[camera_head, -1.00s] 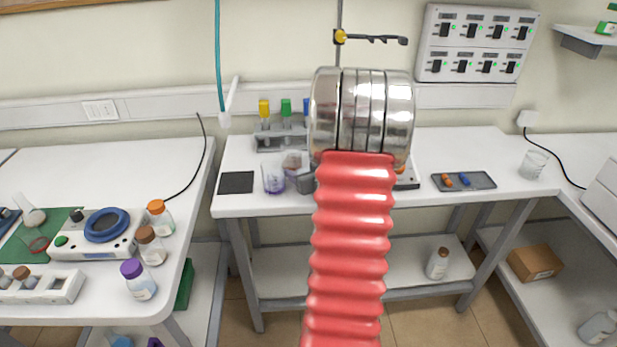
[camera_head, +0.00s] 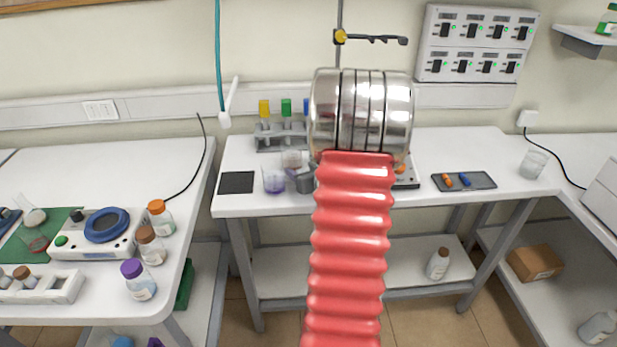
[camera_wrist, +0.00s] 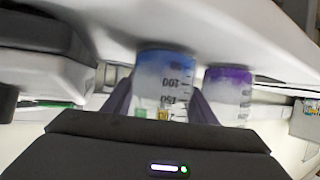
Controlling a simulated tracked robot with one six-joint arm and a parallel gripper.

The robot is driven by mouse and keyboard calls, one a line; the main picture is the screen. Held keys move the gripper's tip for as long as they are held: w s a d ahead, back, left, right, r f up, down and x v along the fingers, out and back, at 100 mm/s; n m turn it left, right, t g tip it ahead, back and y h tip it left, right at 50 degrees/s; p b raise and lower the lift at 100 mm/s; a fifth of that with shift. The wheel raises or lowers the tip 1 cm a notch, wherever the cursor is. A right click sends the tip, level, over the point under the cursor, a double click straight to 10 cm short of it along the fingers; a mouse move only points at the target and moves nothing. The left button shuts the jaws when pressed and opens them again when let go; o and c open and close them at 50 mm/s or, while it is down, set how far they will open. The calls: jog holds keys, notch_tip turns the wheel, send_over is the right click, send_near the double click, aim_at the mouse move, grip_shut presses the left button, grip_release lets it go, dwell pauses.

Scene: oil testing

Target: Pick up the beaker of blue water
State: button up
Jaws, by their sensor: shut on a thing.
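In the wrist view, a clear graduated beaker with blue water (camera_wrist: 165,72) stands between the two dark fingers of my gripper (camera_wrist: 158,105). The picture is upside down, so the blue lies toward the top, against the white table. My gripper is shut on this beaker, one finger on each side. I cannot tell whether its base touches the table. A beaker of purple liquid (camera_wrist: 228,80) stands just to its right. In the head view, the purple beaker (camera_head: 273,180) is left of my arm, which hides the blue beaker and most of my gripper.
A clear beaker (camera_head: 292,160) stands behind the purple one. A tray (camera_head: 482,186) and an empty-looking beaker (camera_head: 533,164) are to the right. A wall panel (camera_head: 478,42) hangs behind.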

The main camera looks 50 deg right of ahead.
jog(key=shift+c, duration=1.4)
notch_tip(320, 180, up, 10)
